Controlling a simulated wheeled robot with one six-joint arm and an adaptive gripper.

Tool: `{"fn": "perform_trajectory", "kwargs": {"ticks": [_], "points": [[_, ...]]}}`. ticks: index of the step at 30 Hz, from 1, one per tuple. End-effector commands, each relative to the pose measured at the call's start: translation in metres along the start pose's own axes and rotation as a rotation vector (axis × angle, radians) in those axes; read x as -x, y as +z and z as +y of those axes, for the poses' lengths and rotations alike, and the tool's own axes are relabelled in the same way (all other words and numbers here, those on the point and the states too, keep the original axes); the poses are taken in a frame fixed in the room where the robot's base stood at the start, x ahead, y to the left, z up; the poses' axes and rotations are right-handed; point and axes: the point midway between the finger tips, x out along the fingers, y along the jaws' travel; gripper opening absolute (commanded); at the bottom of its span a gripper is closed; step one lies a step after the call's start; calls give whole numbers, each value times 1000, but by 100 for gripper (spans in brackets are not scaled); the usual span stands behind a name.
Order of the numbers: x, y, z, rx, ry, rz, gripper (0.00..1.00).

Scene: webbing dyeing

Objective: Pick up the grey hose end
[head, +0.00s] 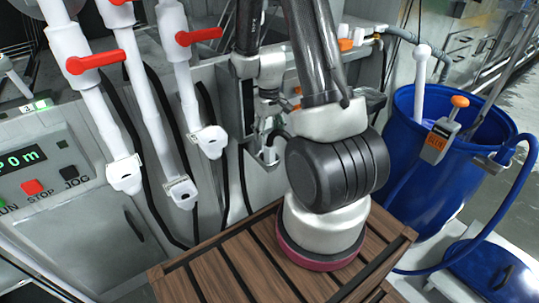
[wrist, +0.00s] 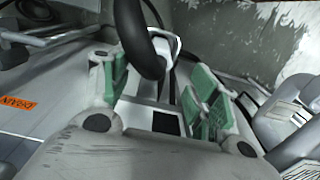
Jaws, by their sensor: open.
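My gripper (wrist: 158,72) is open, with green pads on its two fingers in the wrist view. A black hose curves down from the top of that view, in front of the gap between the fingers. A pale grey piece (wrist: 167,43) beside the hose, just beyond the fingertips, looks like the grey hose end, partly hidden by the hose. In the head view, my gripper (head: 268,98) hangs at the machine front, above a small metal bracket (head: 262,165) with a short black hose. I cannot tell whether the fingers touch the hose end.
White pipes with red lever handles (head: 95,58) stand at left, by a control panel (head: 38,165). A blue drum (head: 455,165) with a blue hose stands at right. A slatted wooden surface (head: 240,270) lies in front. An orange drain label (wrist: 18,103) shows in the wrist view.

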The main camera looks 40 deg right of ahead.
Motion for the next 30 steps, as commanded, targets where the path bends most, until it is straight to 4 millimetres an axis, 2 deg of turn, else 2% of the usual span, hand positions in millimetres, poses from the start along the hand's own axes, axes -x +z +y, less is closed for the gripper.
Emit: {"fn": "perform_trajectory", "kwargs": {"ticks": [8,15,18,24,26,30], "points": [[-32,-1,1,9,1,5,61],[-68,-2,2,9,1,3,61],[-76,-2,2,9,1,5,61],[-76,-2,2,9,1,7,61],[-76,-2,2,9,1,6,53],[-76,-2,2,9,1,6,28]]}}
